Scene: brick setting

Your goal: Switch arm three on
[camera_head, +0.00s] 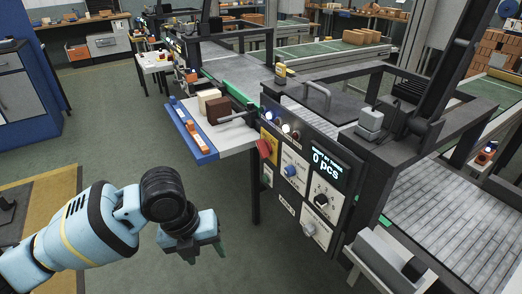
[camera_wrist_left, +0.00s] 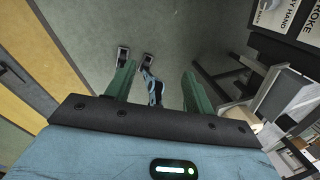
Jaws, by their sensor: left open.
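The control panel (camera_head: 296,185) stands on the front of the machine. It carries a lit display reading "0 pcs" (camera_head: 327,165), a red handle on a yellow plate (camera_head: 264,148), a blue knob (camera_head: 291,170), a black knob (camera_head: 321,200) and a pale grey switch (camera_head: 309,229) low down. Their labels are too small to read in the head view, so I cannot tell which is arm three. My left gripper (camera_head: 206,250) is open and empty, left of the panel and apart from it. Its green fingers (camera_wrist_left: 157,77) stand apart over floor in the wrist view.
A white side table (camera_head: 222,138) with a blue edge strip and small blocks stands left of the panel. The roller conveyor (camera_head: 450,215) lies to the right. Part of a lettered panel (camera_wrist_left: 287,18) shows at the wrist view's upper right.

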